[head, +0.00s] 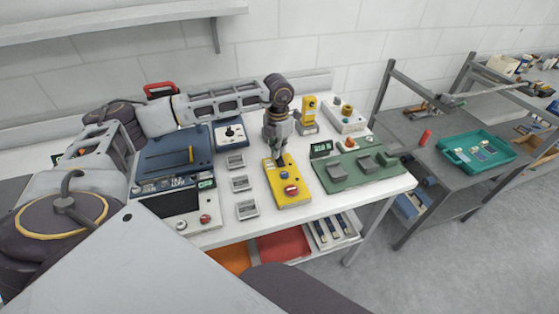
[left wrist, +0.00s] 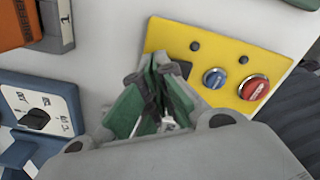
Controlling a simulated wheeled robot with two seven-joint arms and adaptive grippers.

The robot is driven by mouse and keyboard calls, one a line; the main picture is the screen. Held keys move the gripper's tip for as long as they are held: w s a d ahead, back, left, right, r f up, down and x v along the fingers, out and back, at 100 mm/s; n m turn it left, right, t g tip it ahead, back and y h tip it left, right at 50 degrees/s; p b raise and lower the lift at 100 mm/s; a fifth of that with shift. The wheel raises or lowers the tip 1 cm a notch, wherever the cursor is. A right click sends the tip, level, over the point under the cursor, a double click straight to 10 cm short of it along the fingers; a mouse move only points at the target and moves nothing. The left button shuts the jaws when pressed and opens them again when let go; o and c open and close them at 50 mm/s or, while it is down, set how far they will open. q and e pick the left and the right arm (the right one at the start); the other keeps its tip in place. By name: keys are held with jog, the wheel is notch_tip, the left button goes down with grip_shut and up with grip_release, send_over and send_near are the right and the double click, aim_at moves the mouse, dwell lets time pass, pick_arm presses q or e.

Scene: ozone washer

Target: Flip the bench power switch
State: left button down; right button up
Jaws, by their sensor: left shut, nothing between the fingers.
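The yellow control box (head: 297,197) lies on the white bench, with a blue knob (head: 284,175) and a red button (head: 291,190) on its face. In the left wrist view, the yellow face (left wrist: 205,45) also shows two small dark knobs, the blue knob (left wrist: 215,78) and the red button (left wrist: 253,88). My left gripper (head: 279,156) points down over the far end of the yellow box. Its green-padded fingers (left wrist: 168,75) are shut and empty, and they hide part of the yellow face. I cannot tell whether they touch it or whether a switch lies behind them. My right gripper is not in view.
A blue dial box (head: 230,134) stands left of the gripper. Small grey blocks (head: 241,184) lie left of the yellow box, and a green fixture board (head: 355,170) lies right. A yellow upright device (head: 309,110) stands behind. A grey cart with a teal tray (head: 477,151) stands right.

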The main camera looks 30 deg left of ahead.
pick_arm(q)
jog(key=shift+f+b, duration=0.55)
jog(key=shift+f, duration=0.25)
dwell(0.9)
jog(key=shift+r, duration=0.15)
jog(key=shift+r+p, duration=0.35)
jog(key=shift+r, duration=0.05)
jog(key=shift+r+p, duration=1.55)
jog(key=shift+r, duration=1.45)
jog(key=shift+f, duration=0.1)
